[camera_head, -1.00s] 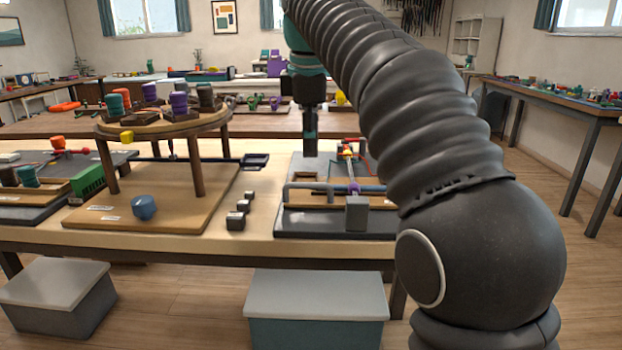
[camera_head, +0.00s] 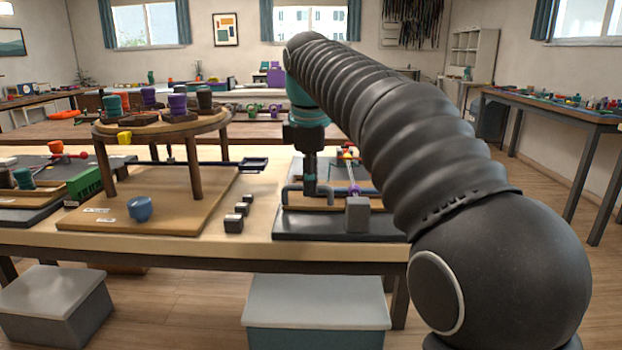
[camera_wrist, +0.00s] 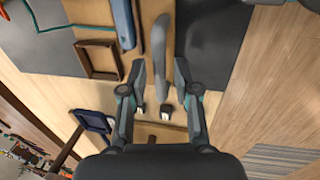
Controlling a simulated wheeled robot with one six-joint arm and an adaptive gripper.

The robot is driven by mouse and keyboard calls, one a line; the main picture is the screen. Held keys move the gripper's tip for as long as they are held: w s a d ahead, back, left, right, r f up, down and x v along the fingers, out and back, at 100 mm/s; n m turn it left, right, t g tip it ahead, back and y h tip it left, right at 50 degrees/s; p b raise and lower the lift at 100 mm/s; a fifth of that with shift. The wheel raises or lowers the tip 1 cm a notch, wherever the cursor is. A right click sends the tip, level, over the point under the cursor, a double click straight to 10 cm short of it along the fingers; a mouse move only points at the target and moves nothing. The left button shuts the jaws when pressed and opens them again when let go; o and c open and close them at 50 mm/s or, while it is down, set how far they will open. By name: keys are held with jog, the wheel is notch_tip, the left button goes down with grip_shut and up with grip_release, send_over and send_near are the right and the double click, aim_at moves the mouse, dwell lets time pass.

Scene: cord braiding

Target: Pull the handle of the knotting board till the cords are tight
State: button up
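The knotting board (camera_head: 330,226) is a dark grey slab at the right end of the table. On it are a wooden strip, a grey block (camera_head: 357,214) and coloured cords (camera_head: 350,172) running back from the block. A grey bent bar, which looks like the handle (camera_head: 291,197), is at its left side. My gripper (camera_head: 310,190) points down at this bar. In the wrist view, my gripper (camera_wrist: 160,72) is open, with the grey bar (camera_wrist: 164,45) between its two fingers. Narrow gaps show beside the bar. In the head view, the fingertips are too small to make out.
Left of the board are small dark blocks (camera_head: 234,222), a blue cup (camera_head: 139,208) and a round wooden stand (camera_head: 165,130) with coloured bobbins. A dark blue frame (camera_wrist: 92,124) and a brown frame (camera_wrist: 98,60) lie near my gripper in the wrist view. Lidded boxes (camera_head: 315,300) stand below the table.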

grip_shut()
jog(key=shift+s+a+b, duration=0.1)
jog(key=shift+s+b, duration=0.55)
jog(key=shift+s, duration=1.75)
jog(key=shift+f, duration=0.1)
jog(key=shift+o, duration=1.9)
grip_release()
jog(key=shift+s, duration=0.15)
